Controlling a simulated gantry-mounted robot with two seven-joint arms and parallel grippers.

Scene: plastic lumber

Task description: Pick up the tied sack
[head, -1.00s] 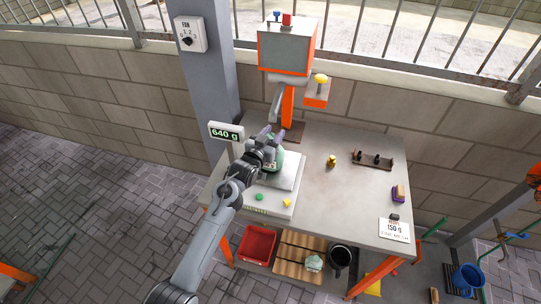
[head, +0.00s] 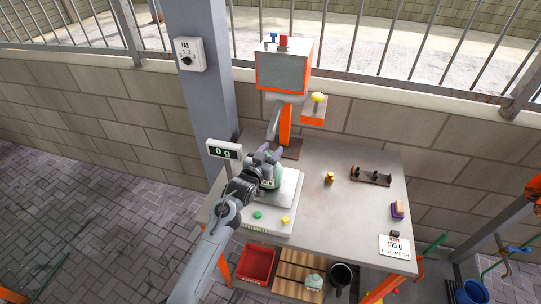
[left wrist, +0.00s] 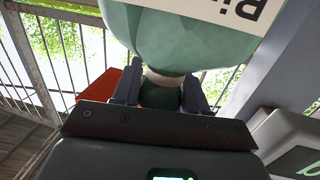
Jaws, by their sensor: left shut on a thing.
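The tied sack (head: 275,181) is pale green and sits in the jaws of my left gripper (head: 268,158), just above the scale's white plate (head: 291,184). In the left wrist view my left gripper (left wrist: 160,95) is shut on the sack's neck, and the sack's body (left wrist: 185,35) with a white printed label fills the top of the picture. The scale display (head: 224,149) reads 0 g. The gap between sack and plate is hard to see behind my arm. My right gripper is out of view.
The scale has a green button (head: 258,215) and a yellow button (head: 285,220). An orange-based machine (head: 284,67) stands behind. Below are a red bin (head: 257,263) and another sack (head: 314,282).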

